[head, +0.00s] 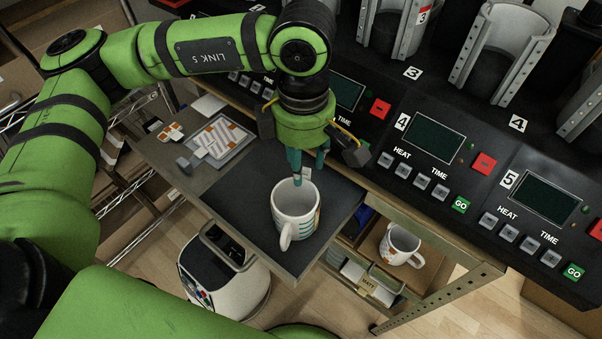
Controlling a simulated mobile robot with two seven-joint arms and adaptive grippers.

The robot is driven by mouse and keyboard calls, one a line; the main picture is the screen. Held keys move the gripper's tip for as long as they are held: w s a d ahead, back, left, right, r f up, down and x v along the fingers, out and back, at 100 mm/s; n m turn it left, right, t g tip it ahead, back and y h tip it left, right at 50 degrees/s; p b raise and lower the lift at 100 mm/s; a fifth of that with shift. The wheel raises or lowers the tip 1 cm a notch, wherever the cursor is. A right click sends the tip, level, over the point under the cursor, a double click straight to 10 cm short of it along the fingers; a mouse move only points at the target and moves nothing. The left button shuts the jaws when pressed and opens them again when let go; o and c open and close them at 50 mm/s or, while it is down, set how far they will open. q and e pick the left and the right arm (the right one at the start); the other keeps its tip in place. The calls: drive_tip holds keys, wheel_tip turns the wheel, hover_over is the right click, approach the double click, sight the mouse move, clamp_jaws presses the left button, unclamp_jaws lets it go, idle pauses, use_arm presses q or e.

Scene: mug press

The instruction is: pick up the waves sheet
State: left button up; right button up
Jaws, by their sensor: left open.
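No sheet with a clear wave pattern can be made out. A sheet with orange and white slanted stripes (217,138) lies on a grey tray (232,150) left of my left gripper; I cannot tell whether it is the waves sheet. A white mug (294,198) with teal bands and some orange stands upright on a dark mat (240,188). My left gripper (306,168) points down just above and behind the mug's rim, its teal fingers apart with nothing seen between them. My right gripper is out of view.
Several mug presses with control panels (433,138) stand along the back and right. A small orange-patterned piece (170,132) and a white square (208,105) lie near the tray. Another mug (400,245) sits on a lower shelf. A white rounded machine (225,278) stands below the table edge.

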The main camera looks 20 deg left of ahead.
use_arm(q)
clamp_jaws()
drive_tip(key=shift+r+p, duration=0.45)
drive_tip(key=shift+p, duration=0.45)
drive_tip(key=w+a+r, duration=0.1)
drive_tip(key=a+r, duration=1.1)
drive_tip(key=a, duration=0.2)
drive_tip(key=shift+r+b, duration=0.15)
drive_tip(key=shift+b, duration=0.25)
